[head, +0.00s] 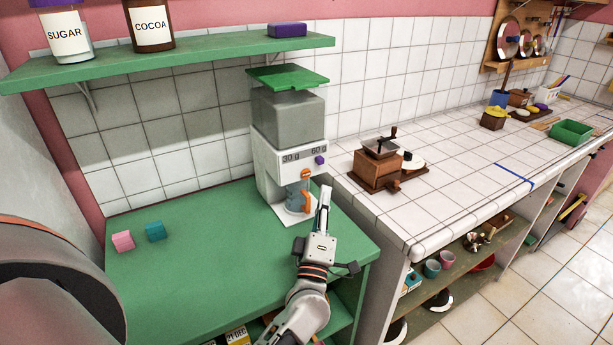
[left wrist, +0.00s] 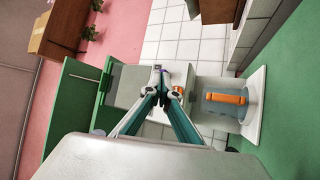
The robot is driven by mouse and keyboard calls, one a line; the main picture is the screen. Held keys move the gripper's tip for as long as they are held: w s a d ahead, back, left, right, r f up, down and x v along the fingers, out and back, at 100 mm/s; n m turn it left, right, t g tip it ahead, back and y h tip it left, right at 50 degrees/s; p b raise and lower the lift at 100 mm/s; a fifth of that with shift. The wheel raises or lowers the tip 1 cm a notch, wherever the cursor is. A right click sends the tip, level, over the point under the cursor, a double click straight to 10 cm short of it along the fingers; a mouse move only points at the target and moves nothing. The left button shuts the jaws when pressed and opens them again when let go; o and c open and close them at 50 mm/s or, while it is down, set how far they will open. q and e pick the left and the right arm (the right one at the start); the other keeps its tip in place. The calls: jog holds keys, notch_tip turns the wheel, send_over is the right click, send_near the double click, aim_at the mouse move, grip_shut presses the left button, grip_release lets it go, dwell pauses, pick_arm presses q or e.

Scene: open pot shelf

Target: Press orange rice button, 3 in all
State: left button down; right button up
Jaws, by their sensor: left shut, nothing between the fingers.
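The rice dispenser (head: 266,160) is white with a grey see-through hopper and a green lid, and stands at the back right of the green counter. Its front has the marks "30 g" and "60 g", an orange button (head: 306,174) and a purple button (head: 320,160). A bluish clear cup (head: 293,197) with an orange handle stands under the spout. My left gripper (head: 325,190) is shut and empty, just in front of the dispenser. In the left wrist view its fingertips (left wrist: 158,72) overlap the dispenser front close to the orange button (left wrist: 178,90); I cannot tell whether they touch it.
A green shelf (head: 180,63) above holds jars and a purple block. A grinder (head: 378,165) stands on the tiled worktop at right.

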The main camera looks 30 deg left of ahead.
aim_at(306, 174)
pick_arm(q)
jog(key=shift+w+a, duration=0.5)
jog(key=shift+a, duration=0.3)
jog(key=shift+w+a, duration=0.45)
jog(key=shift+a, duration=0.4)
jog(key=shift+w+a, duration=0.5)
jog(key=shift+a, duration=0.3)
jog(key=shift+a, duration=0.1)
jog(key=shift+w+a+r, duration=0.1)
jog(key=shift+w+a, duration=0.05)
jog(key=shift+a, duration=0.05)
jog(key=shift+a, duration=0.3)
